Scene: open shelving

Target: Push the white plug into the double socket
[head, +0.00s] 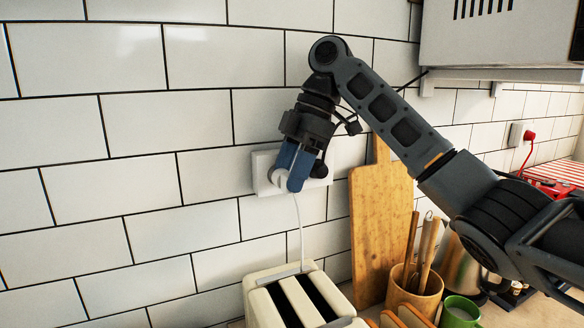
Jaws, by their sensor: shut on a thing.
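The white double socket (262,163) is fixed to the tiled wall, and my gripper covers much of its front. My gripper (287,179) is at the socket's face, with blue fingers pointing down and left. It is shut on the white plug (282,177), of which only a small part shows between the fingers. A white cable (300,225) hangs from the plug down to the cream toaster (262,300). The plug is at the socket's front; I cannot tell whether its pins are in the holes. A dark shape beside the fingers on the right is unclear.
A wooden cutting board (378,230) leans on the wall right of the socket. A utensil pot (413,288) and green mug (461,311) stand on the counter. A red plug (529,136) sits in another socket. A grey cabinet (495,35) hangs upper right. The wall at left is clear.

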